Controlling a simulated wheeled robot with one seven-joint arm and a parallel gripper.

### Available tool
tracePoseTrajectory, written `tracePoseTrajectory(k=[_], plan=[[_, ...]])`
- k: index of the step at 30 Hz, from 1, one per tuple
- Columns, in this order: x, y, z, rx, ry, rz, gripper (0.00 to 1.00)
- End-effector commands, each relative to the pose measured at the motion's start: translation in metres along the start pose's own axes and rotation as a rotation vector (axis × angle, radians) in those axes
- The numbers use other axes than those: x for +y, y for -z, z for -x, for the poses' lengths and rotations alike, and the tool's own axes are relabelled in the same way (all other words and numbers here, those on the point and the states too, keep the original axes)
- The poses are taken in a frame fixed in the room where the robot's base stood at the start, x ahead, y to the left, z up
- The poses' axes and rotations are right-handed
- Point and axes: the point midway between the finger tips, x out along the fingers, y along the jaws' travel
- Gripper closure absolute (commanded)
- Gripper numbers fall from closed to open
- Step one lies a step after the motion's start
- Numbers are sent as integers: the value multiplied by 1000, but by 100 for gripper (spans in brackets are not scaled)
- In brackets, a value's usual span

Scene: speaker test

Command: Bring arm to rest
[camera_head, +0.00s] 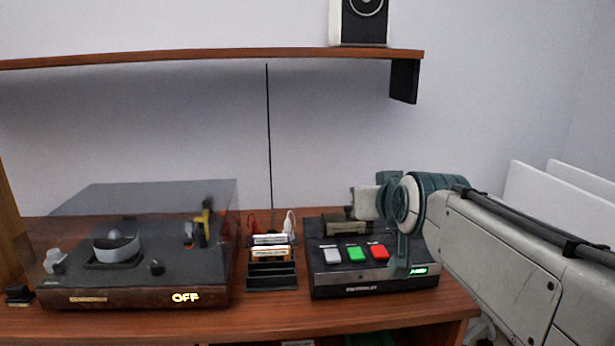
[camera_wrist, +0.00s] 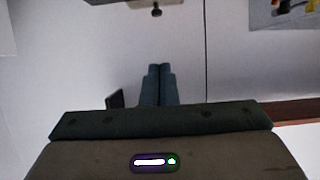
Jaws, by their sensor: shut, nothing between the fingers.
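My arm (camera_head: 520,250) reaches in from the right in the head view, with its teal and white wrist (camera_head: 408,205) in front of the right part of the black button box (camera_head: 335,278). My gripper (camera_wrist: 159,70) shows in the wrist view with its two teal fingers side by side, shut and empty, against the pale wall. In the head view I cannot make out the fingertips clearly. The wrist covers part of the box's top right and back. White, green and red buttons show on the box.
A turntable (camera_head: 110,270) under a clear cover stands on the left of the wooden desk (camera_head: 250,325). A small black rack (camera_head: 272,281) with cartridges stands between it and the box. A wooden shelf (camera_head: 220,57) bears a speaker (camera_head: 360,22). The wall area above the desk is open.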

Motion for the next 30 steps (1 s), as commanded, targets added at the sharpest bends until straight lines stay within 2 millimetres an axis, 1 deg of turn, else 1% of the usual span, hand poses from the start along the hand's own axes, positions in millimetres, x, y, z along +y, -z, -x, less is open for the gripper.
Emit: tracePoseTrajectory(k=[1, 5, 10, 13, 17, 24, 27, 30], plan=[[0, 1, 5, -24, 1, -1, 100], [1, -9, 11, -91, -1, -7, 100], [4, -26, 24, -204, -8, -16, 100], [6, -38, 37, -296, -14, -25, 100], [9, -61, 65, -461, -27, -41, 100], [13, -104, 126, -760, -58, -73, 100], [14, -117, 145, -844, -69, -81, 100], [14, -125, 157, -895, -76, -86, 100]])
